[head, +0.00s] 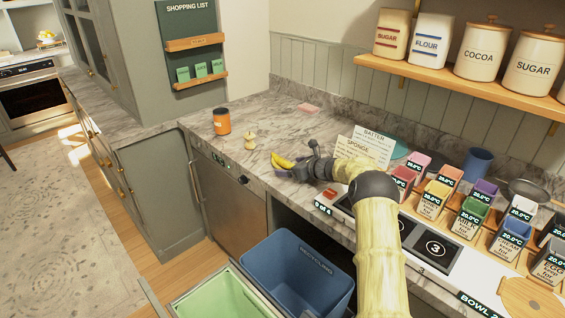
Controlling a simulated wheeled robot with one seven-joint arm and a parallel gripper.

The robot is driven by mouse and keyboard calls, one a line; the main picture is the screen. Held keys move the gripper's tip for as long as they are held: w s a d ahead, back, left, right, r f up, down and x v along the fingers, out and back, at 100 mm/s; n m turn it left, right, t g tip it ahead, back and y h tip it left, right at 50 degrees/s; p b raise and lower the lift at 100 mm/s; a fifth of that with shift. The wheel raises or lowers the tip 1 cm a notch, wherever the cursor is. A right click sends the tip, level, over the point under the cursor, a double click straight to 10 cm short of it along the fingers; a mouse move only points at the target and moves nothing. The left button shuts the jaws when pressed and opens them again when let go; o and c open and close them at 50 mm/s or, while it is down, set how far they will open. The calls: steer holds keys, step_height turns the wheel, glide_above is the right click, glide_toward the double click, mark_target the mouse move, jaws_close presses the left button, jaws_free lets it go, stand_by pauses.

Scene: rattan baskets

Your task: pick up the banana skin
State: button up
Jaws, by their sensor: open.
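A yellow banana skin (281,160) lies on the marble counter (232,165), left of my gripper. My gripper (291,167) is open and low over the counter, right beside the skin. Its fingers reach left toward the skin and overlap its right end in the picture. I cannot tell whether they touch it or stand around it. My arm comes in from the lower right and hides part of the counter behind it.
An apple core (249,142) and an orange jar (221,121) stand to the left. Recipe cards (370,147) and labelled ingredient containers (436,197) stand right. Below the counter are a blue recycling bin (290,270) and a green bin (215,296). A shelf (480,82) hangs above.

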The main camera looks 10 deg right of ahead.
steer(key=shift+w, duration=0.1)
steer(key=shift+c, duration=0.4)
steer(key=c, duration=1)
step_height(320, 180, up, 18)
steer(key=shift+p, duration=0.45)
